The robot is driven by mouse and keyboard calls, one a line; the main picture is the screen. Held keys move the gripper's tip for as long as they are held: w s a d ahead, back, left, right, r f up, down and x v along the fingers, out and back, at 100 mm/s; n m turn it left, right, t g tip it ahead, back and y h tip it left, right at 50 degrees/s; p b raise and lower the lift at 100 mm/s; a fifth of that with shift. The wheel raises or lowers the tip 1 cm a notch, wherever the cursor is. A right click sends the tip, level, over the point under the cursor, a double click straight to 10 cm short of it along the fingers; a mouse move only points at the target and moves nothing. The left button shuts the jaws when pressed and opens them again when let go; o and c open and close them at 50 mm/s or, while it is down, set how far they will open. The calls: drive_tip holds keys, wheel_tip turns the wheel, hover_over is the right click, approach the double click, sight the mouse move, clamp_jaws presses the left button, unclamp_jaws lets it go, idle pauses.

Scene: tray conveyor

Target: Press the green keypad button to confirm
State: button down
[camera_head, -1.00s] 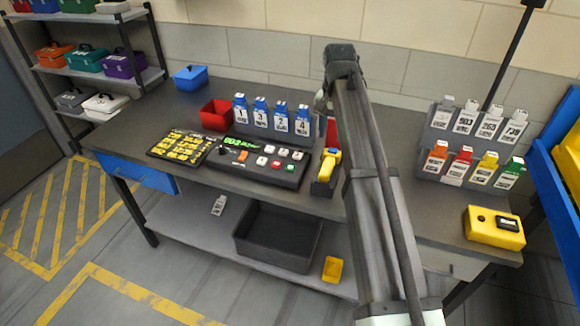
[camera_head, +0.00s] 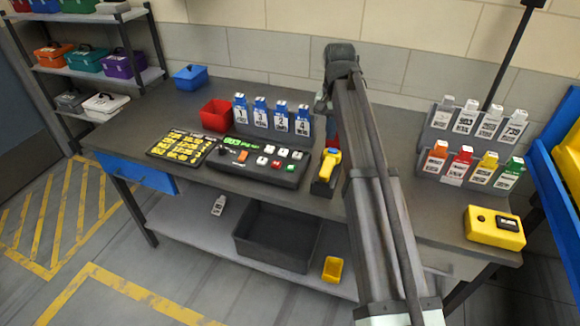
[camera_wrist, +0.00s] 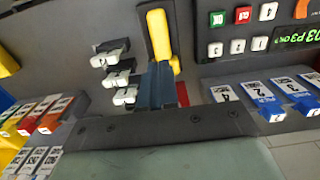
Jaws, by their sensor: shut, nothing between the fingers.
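The dark keypad console (camera_head: 235,158) lies on the bench with a lit green display. Its green button (camera_head: 290,167) is at the right end of the front row, beside a red button (camera_head: 276,163). In the wrist view the console is upside down at the upper right, with the green button (camera_wrist: 219,19) uncovered. My gripper (camera_wrist: 161,66) is shut and empty, seen as dark blue-grey fingers. It is to the left of the console in that view, apart from the green button. In the head view my arm hides most of the gripper.
A yellow-handled tool (camera_head: 329,163) stands in a holder right of the console; its yellow handle (camera_wrist: 158,38) lies beyond my fingertips in the wrist view. Blue-topped numbered bottles (camera_head: 270,118) stand behind the console. A red bin (camera_head: 216,115) and a yellow label sheet (camera_head: 181,147) are at left.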

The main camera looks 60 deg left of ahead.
idle(0.8)
drive_tip(key=n+t+h, duration=0.1)
drive_tip(key=t, duration=0.5)
approach(288, 168)
drive_tip(key=d+r, duration=0.1)
drive_tip(key=w+r+m+t, duration=0.1)
drive_tip(key=w+r+t, duration=0.2)
drive_tip(key=w, duration=0.2)
drive_tip(key=shift+a+r+m+y, duration=0.3)
drive_tip(key=shift+r, duration=0.05)
drive_tip(key=shift+f, duration=4.4)
drive_tip(key=shift+f, duration=0.25)
